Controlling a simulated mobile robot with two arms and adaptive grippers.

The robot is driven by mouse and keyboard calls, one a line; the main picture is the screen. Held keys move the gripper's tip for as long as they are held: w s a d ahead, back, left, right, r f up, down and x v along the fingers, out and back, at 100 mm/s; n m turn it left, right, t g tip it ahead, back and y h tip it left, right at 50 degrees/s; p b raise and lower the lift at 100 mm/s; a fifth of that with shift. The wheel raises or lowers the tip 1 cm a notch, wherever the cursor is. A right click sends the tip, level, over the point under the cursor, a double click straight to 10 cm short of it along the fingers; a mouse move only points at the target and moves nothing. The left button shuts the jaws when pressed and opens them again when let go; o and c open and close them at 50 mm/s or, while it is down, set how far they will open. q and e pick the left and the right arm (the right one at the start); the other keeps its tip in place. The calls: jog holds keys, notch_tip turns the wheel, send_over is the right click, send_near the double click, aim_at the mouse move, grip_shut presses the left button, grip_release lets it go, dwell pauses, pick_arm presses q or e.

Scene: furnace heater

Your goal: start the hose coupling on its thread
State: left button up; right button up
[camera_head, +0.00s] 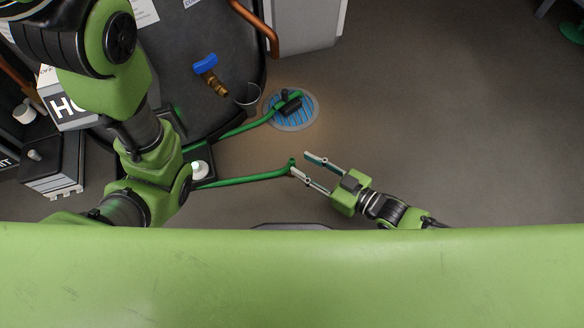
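A green hose (245,180) reaches right from beneath my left arm and ends in a small green tip (292,163). My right gripper (299,162) is open, its two fingers spread apart. The hose tip lies by the end of the lower finger; I cannot tell whether they touch. A valve with a blue handle (206,63) and brass outlet (219,88) sits on the dark tank (185,50); its thread is too small to make out. The coupling cannot be told apart from the hose tip. My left arm fills the left side; its gripper is not visible.
A round floor drain with a blue grate (302,117) has a dark fitting and another green hose stretch (240,128) over it. A clear cup (248,95) is beside the tank. A copper pipe (262,30) rises near a grey cabinet.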

aim_at(292, 160)
jog(key=b+x, duration=0.2)
jog(key=x, duration=0.1)
jog(key=b+x, duration=0.1)
jog(key=shift+s+a+f+b, duration=0.1)
jog(key=shift+a+f+b, duration=0.15)
jog(key=shift+f+b, duration=0.05)
jog(key=shift+a, duration=0.2)
jog(key=shift+r, duration=0.15)
grip_shut()
